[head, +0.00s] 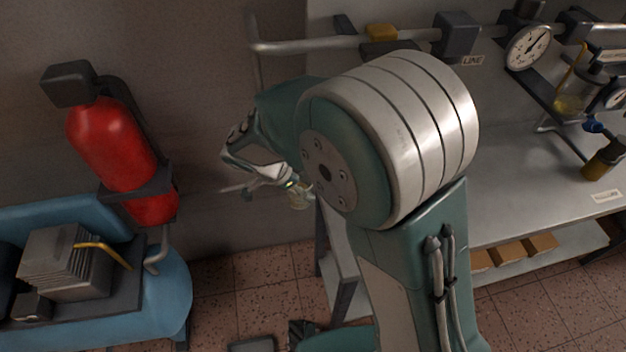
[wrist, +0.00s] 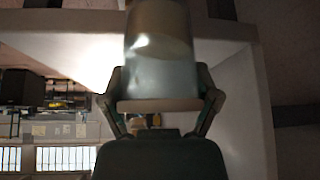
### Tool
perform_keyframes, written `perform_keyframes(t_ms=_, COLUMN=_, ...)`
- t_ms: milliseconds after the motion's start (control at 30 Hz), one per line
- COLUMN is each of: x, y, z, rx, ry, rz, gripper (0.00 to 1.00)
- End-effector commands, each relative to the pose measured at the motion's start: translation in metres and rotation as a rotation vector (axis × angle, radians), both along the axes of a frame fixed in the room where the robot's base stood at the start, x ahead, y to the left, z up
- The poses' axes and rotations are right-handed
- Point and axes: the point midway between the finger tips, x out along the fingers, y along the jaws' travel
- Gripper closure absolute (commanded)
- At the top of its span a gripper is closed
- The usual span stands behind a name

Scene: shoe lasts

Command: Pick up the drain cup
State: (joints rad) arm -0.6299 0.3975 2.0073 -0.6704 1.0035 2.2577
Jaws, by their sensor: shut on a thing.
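The drain cup (wrist: 158,55) fills the upper middle of the wrist view. It is a clear, glassy cup with a tan part in its far half. My gripper (wrist: 161,92) is shut on it, with one finger against each side. In the head view my gripper (head: 288,184) is small and partly hidden behind my large arm joint. A small pale yellowish piece of the cup (head: 300,199) shows just below the fingers, clear of the floor.
A grey workbench (head: 520,195) stands at the right, with a gauge (head: 528,47) and pipe above it. An amber-filled cup (head: 604,160) is at the far right. A red extinguisher (head: 112,145) and blue tank (head: 165,285) are at the left.

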Motion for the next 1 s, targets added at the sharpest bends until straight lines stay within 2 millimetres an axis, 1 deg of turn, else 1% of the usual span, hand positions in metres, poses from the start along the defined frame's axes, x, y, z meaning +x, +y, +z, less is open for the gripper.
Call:
perform_keyframes(t_ms=100, x=-0.0026, y=0.0062, z=-0.0001, rx=-0.001, ry=0.0, rz=0.001, gripper=0.78)
perform_keyframes(t_ms=300, x=-0.0048, y=0.0112, z=0.0, rx=-0.001, ry=0.0, rz=0.0, gripper=0.78)
perform_keyframes(t_ms=1000, x=-0.0053, y=0.0125, z=0.0001, rx=0.0, ry=0.0, rz=0.0, gripper=0.78)
